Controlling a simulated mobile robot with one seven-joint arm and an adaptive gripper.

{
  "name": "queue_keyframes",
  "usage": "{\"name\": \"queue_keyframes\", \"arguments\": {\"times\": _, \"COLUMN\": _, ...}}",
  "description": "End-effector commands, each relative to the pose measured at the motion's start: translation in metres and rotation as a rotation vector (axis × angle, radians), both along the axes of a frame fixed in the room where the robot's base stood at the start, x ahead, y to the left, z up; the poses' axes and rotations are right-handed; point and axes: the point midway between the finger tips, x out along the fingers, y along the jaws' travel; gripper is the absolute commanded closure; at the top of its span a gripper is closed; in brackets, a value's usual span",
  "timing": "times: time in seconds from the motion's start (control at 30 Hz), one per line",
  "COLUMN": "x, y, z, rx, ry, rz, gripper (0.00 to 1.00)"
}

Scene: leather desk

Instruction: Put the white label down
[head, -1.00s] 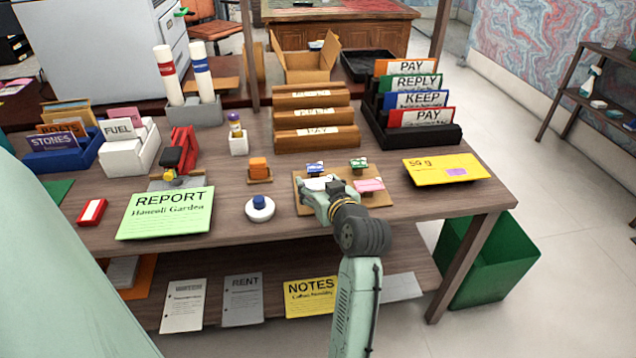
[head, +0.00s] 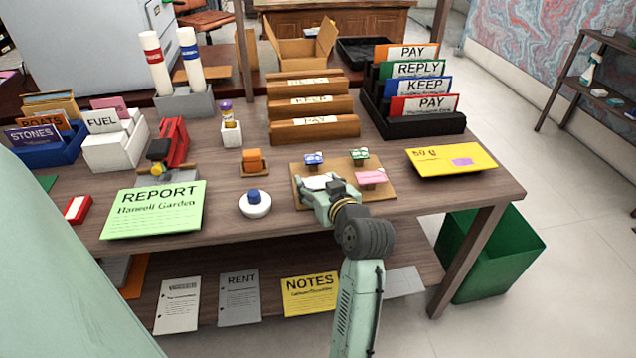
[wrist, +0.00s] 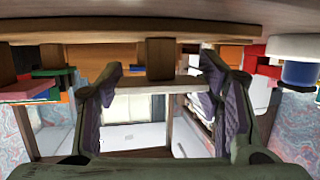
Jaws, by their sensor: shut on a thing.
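A white label (head: 319,181) is at the front left of a tan board (head: 385,195) near the desk's front edge. My gripper (head: 321,192) is over that corner, shut on the label. In the wrist view, my gripper's two fingers (wrist: 163,82) have the white label (wrist: 163,86) as a pale strip between them. The gripper partly hides the label in the head view, and I cannot tell whether it touches the board.
Wooden holders (head: 315,128) stand behind.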

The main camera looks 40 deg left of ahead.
Motion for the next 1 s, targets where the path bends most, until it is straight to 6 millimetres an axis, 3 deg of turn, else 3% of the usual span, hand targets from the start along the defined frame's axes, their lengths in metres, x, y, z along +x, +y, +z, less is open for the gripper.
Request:
{"name": "queue_keyframes", "arguments": {"times": 0.03, "x": 0.000, "y": 0.000, "z": -0.003, "rx": -0.001, "ry": 0.000, "rz": 0.000, "gripper": 0.49}}
{"name": "queue_keyframes", "arguments": {"times": 0.07, "x": 0.000, "y": 0.000, "z": -0.002, "rx": 0.000, "ry": 0.000, "rz": 0.000, "gripper": 0.38}}
{"name": "queue_keyframes", "arguments": {"times": 0.33, "x": 0.000, "y": 0.000, "z": -0.002, "rx": 0.000, "ry": 0.000, "rz": 0.000, "gripper": 0.20}}
{"name": "queue_keyframes", "arguments": {"times": 0.8, "x": -0.001, "y": 0.001, "z": -0.003, "rx": 0.002, "ry": 0.000, "rz": 0.002, "gripper": 0.19}}
{"name": "queue_keyframes", "arguments": {"times": 1.0, "x": -0.023, "y": -0.034, "z": 0.001, "rx": -0.001, "ry": -0.003, "rz": -0.003, "gripper": 0.19}}
